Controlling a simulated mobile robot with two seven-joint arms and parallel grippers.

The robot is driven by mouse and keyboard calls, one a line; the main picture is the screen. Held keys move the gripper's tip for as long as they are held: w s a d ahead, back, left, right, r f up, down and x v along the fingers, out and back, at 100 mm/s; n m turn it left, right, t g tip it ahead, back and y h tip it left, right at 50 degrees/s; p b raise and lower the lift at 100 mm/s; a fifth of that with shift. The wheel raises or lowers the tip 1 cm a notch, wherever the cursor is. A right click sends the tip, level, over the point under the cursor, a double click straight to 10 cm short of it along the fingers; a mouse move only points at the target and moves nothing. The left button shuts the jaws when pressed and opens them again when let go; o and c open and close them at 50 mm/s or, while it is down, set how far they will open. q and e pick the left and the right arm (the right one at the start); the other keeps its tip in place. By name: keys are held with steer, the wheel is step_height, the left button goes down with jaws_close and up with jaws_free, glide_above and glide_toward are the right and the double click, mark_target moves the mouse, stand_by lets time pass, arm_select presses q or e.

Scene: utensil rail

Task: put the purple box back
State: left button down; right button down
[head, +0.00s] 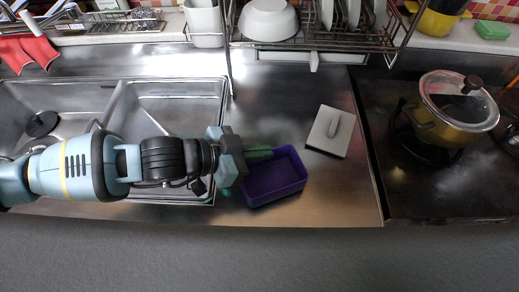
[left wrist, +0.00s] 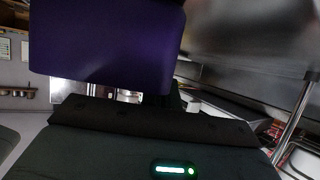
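The purple box (head: 275,182) is open-topped and empty, at the front of the steel counter, right of the sink. My left gripper (head: 256,154) comes in from the left. One dark green finger reaches over the box's back left rim. The other finger is mostly hidden, so I cannot tell whether they are closed on the wall. In the left wrist view the box's purple wall (left wrist: 105,42) fills the upper left, close beyond the gripper body. No fingertips show there. My right gripper is not in view.
A white lid-like block with a grey handle (head: 331,131) lies just right of the box. A dish rack (head: 310,42) stands behind. A pot with a glass lid (head: 455,112) stands on the stove to the right. The double sink (head: 165,105) lies under my left arm.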

arm_select(q)
steer(key=shift+f, duration=0.15)
steer(key=c, duration=1.7)
jaws_free()
steer(key=shift+a+r, duration=0.1)
steer(key=shift+r, duration=0.15)
steer(key=b+v, duration=0.1)
steer(key=v, duration=1)
steer(key=shift+s+a, duration=0.2)
steer(key=shift+a, duration=0.15)
